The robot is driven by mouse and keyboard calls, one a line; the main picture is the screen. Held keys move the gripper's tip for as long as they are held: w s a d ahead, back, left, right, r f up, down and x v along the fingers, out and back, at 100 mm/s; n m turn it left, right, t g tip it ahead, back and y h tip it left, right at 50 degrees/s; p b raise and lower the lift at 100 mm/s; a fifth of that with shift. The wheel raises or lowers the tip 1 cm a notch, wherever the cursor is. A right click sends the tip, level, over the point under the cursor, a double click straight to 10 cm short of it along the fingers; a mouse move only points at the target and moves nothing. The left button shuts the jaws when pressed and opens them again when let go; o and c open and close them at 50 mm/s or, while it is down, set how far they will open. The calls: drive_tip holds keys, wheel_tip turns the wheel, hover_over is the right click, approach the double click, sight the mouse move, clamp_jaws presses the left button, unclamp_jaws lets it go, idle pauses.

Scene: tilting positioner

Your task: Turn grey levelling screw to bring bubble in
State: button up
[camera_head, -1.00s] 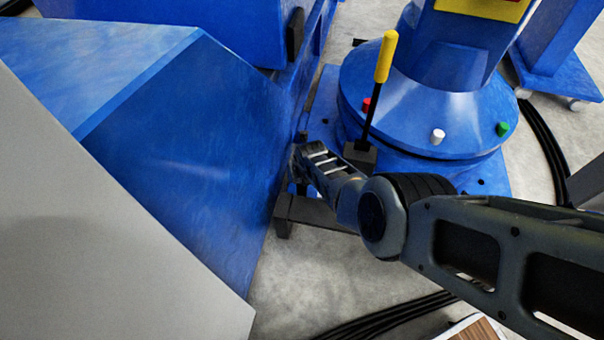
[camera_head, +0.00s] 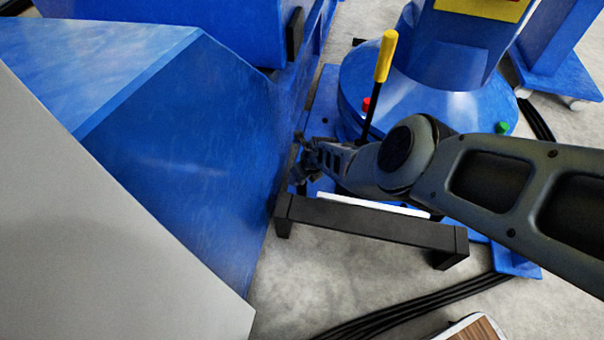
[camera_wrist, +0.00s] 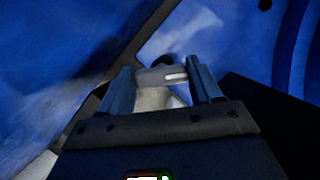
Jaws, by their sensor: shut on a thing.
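My gripper (camera_head: 305,160) is low beside the big blue sloped body in the head view, behind the black bar. In the wrist view its two fingers (camera_wrist: 160,82) stand either side of a grey, rounded knob with a pale mark, which I take to be the grey levelling screw (camera_wrist: 150,76). The gripper is shut on it. In the head view the screw is hidden by the gripper. I cannot make out the bubble or its level in either view.
A black bar on feet (camera_head: 370,221) stands just in front of my wrist. A yellow-handled lever (camera_head: 385,57) rises behind my arm. The blue round base (camera_head: 352,84) carries a red knob (camera_head: 366,104) and a green knob (camera_head: 502,127). Black cables (camera_head: 420,310) cross the floor.

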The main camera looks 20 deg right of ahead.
drive_tip(key=shift+n+y+b, duration=0.4)
drive_tip(key=shift+n, duration=0.8)
drive_tip(key=o, duration=1.1)
drive_tip(key=shift+c, duration=0.2)
drive_tip(key=p+v, duration=0.7)
drive_tip(key=p, duration=0.2)
drive_tip(key=shift+d+r+p, duration=0.2)
drive_tip(key=shift+r+p, duration=0.15)
drive_tip(key=shift+r, duration=0.05)
